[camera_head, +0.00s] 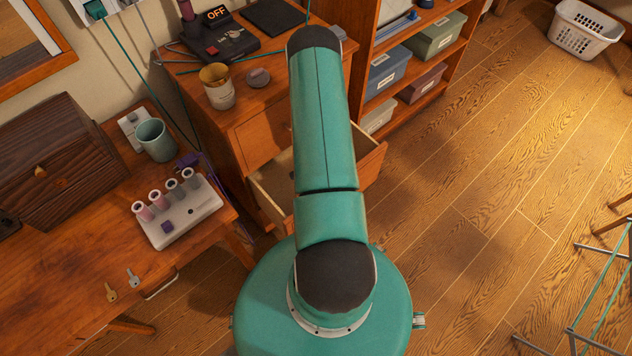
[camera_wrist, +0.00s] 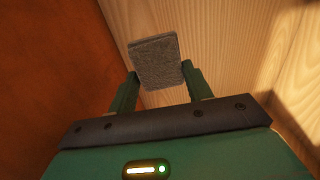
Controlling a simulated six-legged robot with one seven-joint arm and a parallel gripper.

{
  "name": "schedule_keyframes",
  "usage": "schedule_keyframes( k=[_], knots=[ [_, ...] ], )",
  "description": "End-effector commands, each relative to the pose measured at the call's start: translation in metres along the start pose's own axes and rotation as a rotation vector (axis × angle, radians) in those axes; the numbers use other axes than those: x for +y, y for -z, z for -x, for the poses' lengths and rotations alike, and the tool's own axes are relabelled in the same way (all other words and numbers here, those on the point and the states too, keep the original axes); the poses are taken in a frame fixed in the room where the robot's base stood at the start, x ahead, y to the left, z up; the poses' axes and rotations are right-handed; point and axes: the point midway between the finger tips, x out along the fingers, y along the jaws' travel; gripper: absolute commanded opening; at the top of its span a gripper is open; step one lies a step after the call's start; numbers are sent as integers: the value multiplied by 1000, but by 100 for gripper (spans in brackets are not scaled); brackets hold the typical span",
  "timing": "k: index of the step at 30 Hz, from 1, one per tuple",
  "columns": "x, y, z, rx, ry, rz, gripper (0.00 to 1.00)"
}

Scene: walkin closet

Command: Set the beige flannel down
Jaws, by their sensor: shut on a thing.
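My gripper (camera_wrist: 160,70) shows in the wrist view, its two green fingers closed on the sides of a small folded cloth. The cloth, which I take for the flannel (camera_wrist: 155,58), looks grey in this light and stands up between the fingertips. Behind it are pale wood boards, with a reddish-brown wood face on the left. I cannot tell whether the cloth touches the wood. In the head view my gripper and the cloth are hidden behind my arm, which reaches over an open drawer (camera_head: 262,183) with a pale inside.
A desk (camera_head: 60,265) stands left. Shelves with bins (camera_head: 387,72) stand behind. A white basket (camera_head: 588,30) is far right. The floor on the right is mostly clear.

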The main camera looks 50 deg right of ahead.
Motion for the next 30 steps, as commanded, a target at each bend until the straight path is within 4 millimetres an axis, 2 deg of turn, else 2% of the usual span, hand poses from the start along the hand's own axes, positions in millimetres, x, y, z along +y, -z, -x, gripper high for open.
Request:
schedule_keyframes(
  k=[3,9,14,20,23,30],
  knots=[
    [0,-1,-30,-1,-2,1,25],
    [-2,-1,-63,0,-1,1,25],
    [-9,6,-68,3,2,2,25],
    [-32,31,-67,3,3,4,25],
    [-30,28,-78,0,0,2,25],
    [-30,29,-79,1,1,1,25]
  ],
)
